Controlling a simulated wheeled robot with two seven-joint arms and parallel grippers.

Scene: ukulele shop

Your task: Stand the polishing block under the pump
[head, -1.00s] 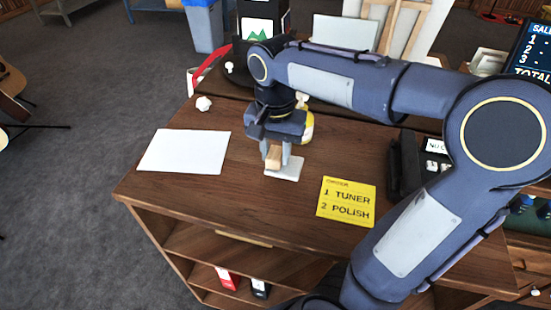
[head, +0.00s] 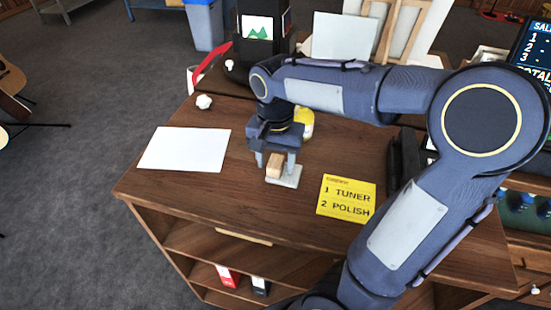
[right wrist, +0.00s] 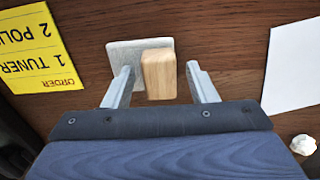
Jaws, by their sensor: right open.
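The polishing block has a pale wooden grip (head: 274,165) on a flat, light grey pad (head: 288,178), near the middle of the wooden counter. In the right wrist view its wooden grip (right wrist: 159,74) is between my fingers, with the pad (right wrist: 125,55) behind it. My right gripper (head: 277,166) is open, one finger on each side of the grip, with gaps showing in the right wrist view (right wrist: 161,72). A yellow and white object (head: 305,122) stands behind my gripper, partly hidden; I cannot tell whether it is the pump. My left gripper is out of view.
A yellow order note (head: 346,199) lies right of the block, and a white sheet (head: 184,150) lies left. A crumpled white piece (head: 204,102) is behind the sheet. A black machine with a screen (head: 258,35) stands at the back. The counter's front strip is clear.

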